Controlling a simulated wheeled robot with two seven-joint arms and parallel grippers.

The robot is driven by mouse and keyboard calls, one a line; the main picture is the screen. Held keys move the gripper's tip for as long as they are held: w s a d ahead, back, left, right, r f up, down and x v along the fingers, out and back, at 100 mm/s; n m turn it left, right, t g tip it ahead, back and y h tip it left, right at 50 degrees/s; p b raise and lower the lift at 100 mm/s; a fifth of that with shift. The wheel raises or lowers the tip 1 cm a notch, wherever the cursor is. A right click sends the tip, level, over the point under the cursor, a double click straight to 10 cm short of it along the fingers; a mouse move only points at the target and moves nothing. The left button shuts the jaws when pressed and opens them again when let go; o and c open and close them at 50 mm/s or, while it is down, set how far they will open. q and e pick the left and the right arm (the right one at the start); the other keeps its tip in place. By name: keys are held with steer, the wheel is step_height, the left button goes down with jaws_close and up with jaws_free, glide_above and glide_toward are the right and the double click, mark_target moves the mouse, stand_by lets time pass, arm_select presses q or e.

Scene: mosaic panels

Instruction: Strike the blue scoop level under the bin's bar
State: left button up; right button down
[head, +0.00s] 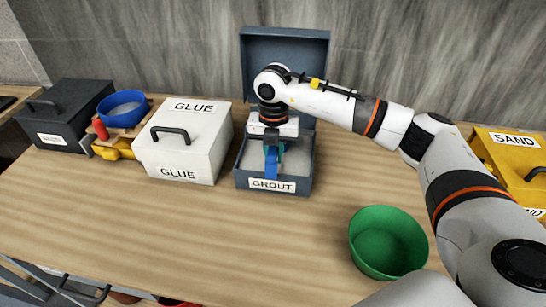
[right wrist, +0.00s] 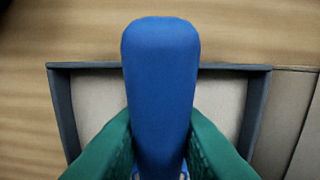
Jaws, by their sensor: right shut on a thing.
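The blue scoop (head: 271,162) is held by its handle over the open grey bin labelled GROUT (head: 240,182). My right gripper (head: 276,150) is shut on the handle and points down into the bin. In the right wrist view, the blue handle (right wrist: 160,80) stands between the green fingers (right wrist: 160,150). The scoop's bowl is hidden below the gripper, so its fill and depth cannot be told. Pale grout (head: 298,162) shows inside the bin. The bin's bar cannot be made out behind my gripper. My left gripper is not in view.
The bin's lid (head: 285,50) stands raised behind it. A white GLUE box (head: 205,145) is close on the left, with a blue bowl (head: 122,108) on a yellow stand beyond. A green bowl (head: 388,243) stands front right. A yellow SAND box (head: 500,165) is far right. Front centre is clear.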

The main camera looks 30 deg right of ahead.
steer(key=shift+w+d+r, duration=0.15)
steer(key=shift+d+r, duration=0.05)
steer(key=shift+r, duration=0.15)
steer(key=shift+s+a+f+p, duration=0.35)
steer(key=shift+s, duration=0.15)
steer(key=s+a+r+p, duration=0.3)
steer(key=s+r, duration=0.1)
steer(key=r, duration=0.1)
stand_by(0.7)
steer(key=shift+w, duration=0.1)
stand_by(0.5)
